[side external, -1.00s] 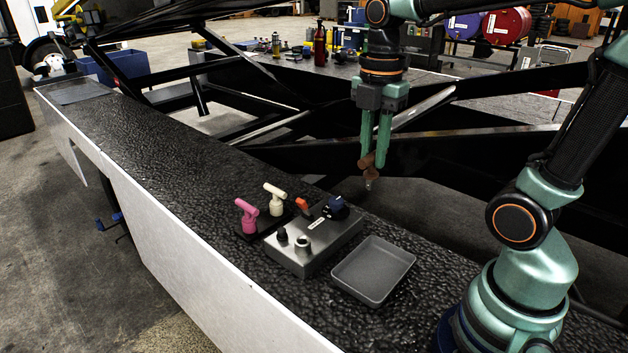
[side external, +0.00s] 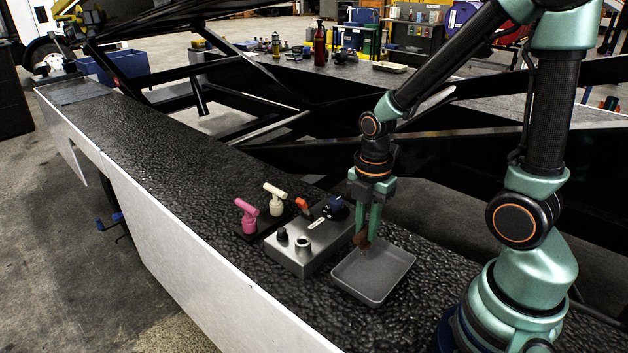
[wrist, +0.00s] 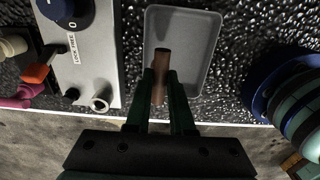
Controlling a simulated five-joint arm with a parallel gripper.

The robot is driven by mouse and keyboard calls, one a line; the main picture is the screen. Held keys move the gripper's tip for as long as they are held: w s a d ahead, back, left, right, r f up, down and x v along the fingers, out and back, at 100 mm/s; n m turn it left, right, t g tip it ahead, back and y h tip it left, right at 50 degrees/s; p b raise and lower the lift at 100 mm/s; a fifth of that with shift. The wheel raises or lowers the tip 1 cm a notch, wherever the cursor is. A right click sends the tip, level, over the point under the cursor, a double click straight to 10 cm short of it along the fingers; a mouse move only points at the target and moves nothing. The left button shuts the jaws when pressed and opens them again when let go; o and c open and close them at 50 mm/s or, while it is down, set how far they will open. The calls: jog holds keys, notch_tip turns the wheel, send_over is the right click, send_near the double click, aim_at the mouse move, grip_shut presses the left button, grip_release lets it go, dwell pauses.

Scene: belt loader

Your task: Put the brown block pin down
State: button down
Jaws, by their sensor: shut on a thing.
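My gripper (side external: 367,229) is shut on the brown block pin (side external: 361,240). In the side view the pin is at the grey tray (side external: 378,293), near its far left rim. In the wrist view the pin (wrist: 162,62) is between the green fingers of my gripper (wrist: 161,80), over the tray (wrist: 205,18). I cannot tell whether the pin touches the tray floor. The fingers hide part of the pin. The tray is otherwise empty.
A metal control box (side external: 287,258) with a blue knob (side external: 335,208) and an orange lever (side external: 302,204) stands left of the tray. The dark belt (side external: 150,150) is clear farther left.

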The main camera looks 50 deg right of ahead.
aim_at(366, 228)
jog(key=shift+f, duration=1.6)
jog(key=shift+f, duration=0.1)
jog(key=c, duration=0.8)
grip_release()
notch_tip(366, 228, up, 12)
jog(key=shift+r, duration=0.15)
jog(key=a+r+m+t, duration=0.1)
jog(key=r+m+t, duration=0.1)
jog(key=m, duration=0.4)
jog(key=a+r+m+t, duration=0.1)
jog(key=r+m, duration=0.1)
jog(key=m, duration=0.4)
jog(key=a+r+m+t, duration=0.2)
jog(key=r+m, duration=0.1)
jog(key=m, duration=0.3)
jog(key=shift+w+r+t, duration=0.1)
jog(key=shift+w+t, duration=0.15)
jog(key=shift+t, duration=0.05)
